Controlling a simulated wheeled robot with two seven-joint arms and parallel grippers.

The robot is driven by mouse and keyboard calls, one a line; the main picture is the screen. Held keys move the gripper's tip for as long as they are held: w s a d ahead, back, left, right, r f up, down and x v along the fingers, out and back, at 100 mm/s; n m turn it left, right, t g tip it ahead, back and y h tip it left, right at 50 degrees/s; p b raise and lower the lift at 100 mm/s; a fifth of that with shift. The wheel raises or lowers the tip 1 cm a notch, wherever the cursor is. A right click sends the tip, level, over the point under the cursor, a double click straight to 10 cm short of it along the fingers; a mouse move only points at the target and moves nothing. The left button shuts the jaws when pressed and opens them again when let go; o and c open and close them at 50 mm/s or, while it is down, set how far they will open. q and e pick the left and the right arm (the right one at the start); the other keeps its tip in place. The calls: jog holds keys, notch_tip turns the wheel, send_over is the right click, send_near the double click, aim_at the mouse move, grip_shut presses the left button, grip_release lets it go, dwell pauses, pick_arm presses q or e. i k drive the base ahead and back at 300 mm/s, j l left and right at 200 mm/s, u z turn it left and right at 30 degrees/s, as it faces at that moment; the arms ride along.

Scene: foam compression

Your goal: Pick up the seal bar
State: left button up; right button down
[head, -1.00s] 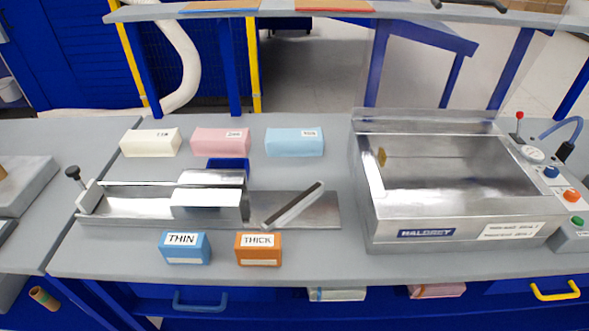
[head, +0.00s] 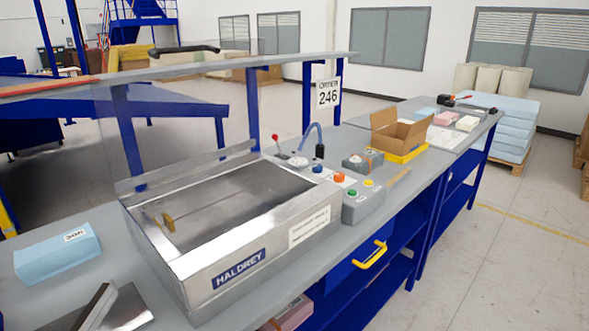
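A pale metal bar with a dark strip along it (head: 97,308), which looks like the seal bar, lies tilted on a metal plate (head: 130,309) at the lower left, cut off by the bottom edge. The steel HALDREY chamber machine (head: 240,270) stands open in the middle of the bench. A small brass-coloured part (head: 167,222) shows inside its left end. Neither of my grippers is in view.
A blue foam block (head: 57,254) lies left of the machine. A control box with coloured buttons (head: 362,203) sits at its right. Farther right are an open cardboard box (head: 398,134) and small foam blocks. A shelf (head: 200,72) runs above the bench's back.

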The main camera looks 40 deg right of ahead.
aim_at(399, 178)
jog(key=z, duration=2.1)
